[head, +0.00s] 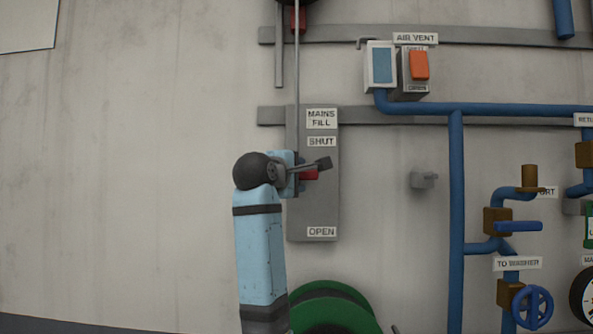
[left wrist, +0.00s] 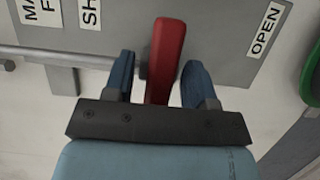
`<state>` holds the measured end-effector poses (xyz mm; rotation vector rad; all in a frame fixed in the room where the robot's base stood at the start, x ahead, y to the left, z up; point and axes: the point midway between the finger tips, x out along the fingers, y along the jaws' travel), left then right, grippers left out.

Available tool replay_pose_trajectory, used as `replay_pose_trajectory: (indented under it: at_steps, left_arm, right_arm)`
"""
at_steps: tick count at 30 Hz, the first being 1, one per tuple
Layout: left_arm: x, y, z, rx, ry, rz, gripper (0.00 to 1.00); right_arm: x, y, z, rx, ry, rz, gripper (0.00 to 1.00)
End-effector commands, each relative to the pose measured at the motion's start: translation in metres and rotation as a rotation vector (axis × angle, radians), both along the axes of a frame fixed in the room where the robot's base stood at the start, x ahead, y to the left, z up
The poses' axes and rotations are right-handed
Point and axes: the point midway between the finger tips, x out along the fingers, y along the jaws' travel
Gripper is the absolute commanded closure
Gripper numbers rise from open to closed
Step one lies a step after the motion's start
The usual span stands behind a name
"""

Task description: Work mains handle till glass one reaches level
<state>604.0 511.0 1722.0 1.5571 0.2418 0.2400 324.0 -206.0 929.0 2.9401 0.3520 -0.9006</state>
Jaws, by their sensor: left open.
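The red mains fill handle (head: 310,174) sticks out from a grey plate (head: 320,205) marked SHUT above and OPEN below. It sits between the two labels, nearer SHUT. My left gripper (head: 305,169) is at the handle and partly hides it. In the left wrist view the red handle (left wrist: 165,60) lies between the two blue fingers of my open left gripper (left wrist: 160,80). A gap shows on the right finger's side; contact on the left side is unclear. No glass labelled one can be made out. My right gripper is out of view.
An air vent box (head: 412,72) with an orange switch is at upper right. Blue pipes (head: 456,200) and valves fill the right side. A green hose reel (head: 335,308) is below the plate. The wall left of the plate is bare.

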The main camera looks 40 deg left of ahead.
Motion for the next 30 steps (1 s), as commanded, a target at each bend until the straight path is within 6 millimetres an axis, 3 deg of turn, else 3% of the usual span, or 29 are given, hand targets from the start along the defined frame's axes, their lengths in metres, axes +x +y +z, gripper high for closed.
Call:
replay_pose_trajectory:
  at_steps: [10, 15, 17, 30]
  left_arm:
    - [0.004, 0.001, -0.001, 0.0, 0.0, 0.0, 0.51]
    - [0.004, 0.001, 0.0, 0.0, 0.0, 0.0, 0.9]
    - [0.003, 0.001, 0.0, 0.0, 0.0, 0.0, 1.0]
    - [0.003, 0.001, 0.043, 0.001, -0.004, 0.001, 1.0]
  right_arm:
    - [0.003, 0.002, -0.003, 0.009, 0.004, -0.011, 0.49]
    - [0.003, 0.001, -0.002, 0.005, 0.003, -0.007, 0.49]
    - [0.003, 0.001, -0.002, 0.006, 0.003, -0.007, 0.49]
    - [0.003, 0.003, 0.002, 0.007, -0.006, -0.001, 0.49]
